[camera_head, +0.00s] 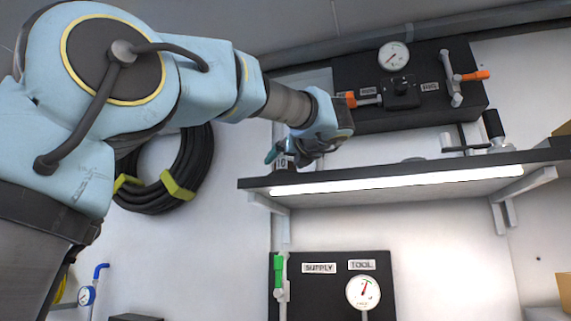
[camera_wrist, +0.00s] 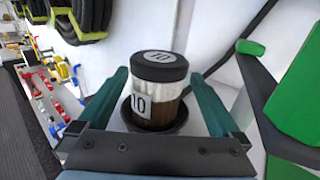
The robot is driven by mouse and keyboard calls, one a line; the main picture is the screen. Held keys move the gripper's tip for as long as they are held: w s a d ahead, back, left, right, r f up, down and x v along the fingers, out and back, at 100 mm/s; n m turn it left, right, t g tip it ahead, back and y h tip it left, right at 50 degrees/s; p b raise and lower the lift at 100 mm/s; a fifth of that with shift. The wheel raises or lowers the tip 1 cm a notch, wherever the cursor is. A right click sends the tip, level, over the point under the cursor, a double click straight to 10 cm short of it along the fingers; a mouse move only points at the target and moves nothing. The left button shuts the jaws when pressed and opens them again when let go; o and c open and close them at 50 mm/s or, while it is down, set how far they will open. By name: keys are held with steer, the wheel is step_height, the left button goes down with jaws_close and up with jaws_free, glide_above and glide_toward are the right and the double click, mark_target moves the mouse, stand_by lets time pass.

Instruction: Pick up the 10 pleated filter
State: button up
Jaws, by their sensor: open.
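The 10 pleated filter (camera_wrist: 158,92) stands upright in the wrist view. It has a black cap marked 10, a white upper part, a brown lower part and a 10 label on its side. Its foot sits in a dark round holder (camera_wrist: 178,127). My gripper (camera_wrist: 160,75) is open, with one teal finger on each side of the filter and visible gaps between. In the head view the filter's 10 label (camera_head: 281,161) shows at the left end of the shelf, under my gripper (camera_head: 277,151), and most of the filter is hidden there.
The shelf (camera_head: 400,181) has a lit front edge. A black panel (camera_head: 440,112) with a gauge and orange-handled valves is above it. A metal tool (camera_head: 495,140) stands at the shelf's right. A green part (camera_wrist: 300,95) is close on the right in the wrist view. A coiled hose (camera_head: 165,175) hangs left.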

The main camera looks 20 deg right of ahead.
mark_target(281, 164)
steer(key=w+p, duration=0.1)
steer(key=w, duration=0.3)
steer(key=shift+r, duration=0.15)
steer(key=shift+s, duration=0.1)
steer(key=c, duration=1.4)
steer(key=shift+o, duration=0.2)
steer(key=shift+r, duration=0.1)
